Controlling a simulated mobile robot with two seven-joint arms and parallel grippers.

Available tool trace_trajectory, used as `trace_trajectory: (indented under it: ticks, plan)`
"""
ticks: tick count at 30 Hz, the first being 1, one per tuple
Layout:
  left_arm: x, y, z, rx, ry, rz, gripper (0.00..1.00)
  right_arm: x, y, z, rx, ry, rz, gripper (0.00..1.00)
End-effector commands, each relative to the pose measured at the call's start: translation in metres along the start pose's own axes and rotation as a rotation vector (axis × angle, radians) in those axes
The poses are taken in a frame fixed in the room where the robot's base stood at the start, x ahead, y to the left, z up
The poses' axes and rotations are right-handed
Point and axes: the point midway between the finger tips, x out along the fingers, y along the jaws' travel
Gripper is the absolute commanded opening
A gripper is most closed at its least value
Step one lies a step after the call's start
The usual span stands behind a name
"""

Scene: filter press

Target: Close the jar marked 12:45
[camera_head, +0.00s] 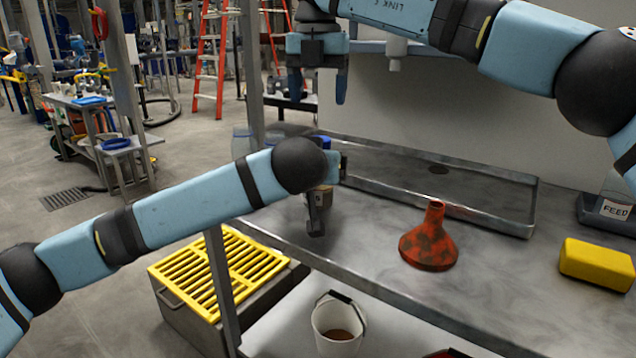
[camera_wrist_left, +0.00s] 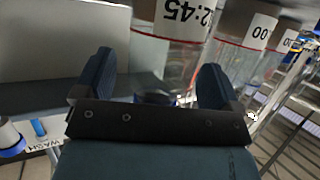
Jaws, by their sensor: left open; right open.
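My right gripper (camera_head: 318,85) is open and empty above the tray. I cannot identify the jar's lid.
More labelled jars (camera_wrist_left: 258,45) stand beside it. A shallow metal tray (camera_head: 480,222) lies along the back of the bench. A stained orange funnel (camera_head: 430,240), a yellow sponge (camera_head: 597,264) and a FEED container (camera_head: 612,208) stand to the right. A white bucket (camera_head: 338,325) is below.

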Motion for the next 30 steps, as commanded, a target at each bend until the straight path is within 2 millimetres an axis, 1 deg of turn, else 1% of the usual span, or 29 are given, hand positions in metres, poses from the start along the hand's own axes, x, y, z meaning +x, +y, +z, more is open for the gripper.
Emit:
trace_trajectory:
  ticks: [1,5,13,14,15,17,18,20,21,23,24,25,28,30]
  plan:
    - [0.0042,-0.0002,-0.0003,0.001,0.000,-0.002,0.89,0.0000,0.0000,0.0000,0.000,0.000,0.000,0.71]
    - [0.0097,0.0002,-0.0003,0.001,0.001,0.000,0.89,0.0000,0.0000,0.0000,0.000,0.000,0.000,0.71]
    - [0.0107,0.0000,-0.0002,0.001,0.001,0.000,0.89,0.0000,0.0000,0.0000,0.000,0.000,0.000,0.71]
    - [0.0107,0.0000,-0.0002,0.001,0.001,0.000,0.86,0.0000,0.0000,0.0000,0.000,0.000,0.000,0.71]
    - [0.0107,0.0000,-0.0001,0.001,0.001,0.000,0.77,0.0000,0.0000,0.0000,0.000,0.000,0.000,0.71]
    - [0.0106,-0.0001,-0.0001,0.001,0.000,0.000,0.63,0.0000,0.0000,0.0000,0.000,0.000,0.000,0.71]
    - [0.0106,-0.0001,-0.0001,0.001,0.000,0.000,0.54,0.0000,0.0000,0.0000,0.000,0.000,0.000,0.71]
    - [0.0106,-0.0001,-0.0001,0.001,0.000,0.000,0.40,0.0000,0.0000,0.0000,0.000,0.000,0.000,0.71]
    - [0.0106,-0.0001,-0.0001,0.001,0.000,0.000,0.31,0.0000,0.0000,0.0000,0.000,0.000,0.000,0.71]
    - [0.0106,-0.0001,-0.0001,0.001,0.000,0.000,0.17,0.0000,0.0000,0.0000,0.000,0.000,0.000,0.71]
    - [0.0106,-0.0001,-0.0001,0.000,0.000,0.000,0.08,0.0000,0.0000,0.0000,0.000,0.000,0.000,0.71]
    - [0.0106,-0.0001,-0.0001,0.000,0.000,0.000,0.01,0.0000,0.0000,0.0000,-0.002,0.000,0.000,0.71]
    - [0.0106,-0.0002,0.0000,0.000,0.000,0.000,0.00,0.0001,0.0000,0.0000,-0.037,0.000,0.000,0.71]
    - [0.0105,-0.0002,0.0000,0.000,0.000,0.000,0.00,0.0001,0.0000,0.0000,-0.100,0.000,0.000,0.71]
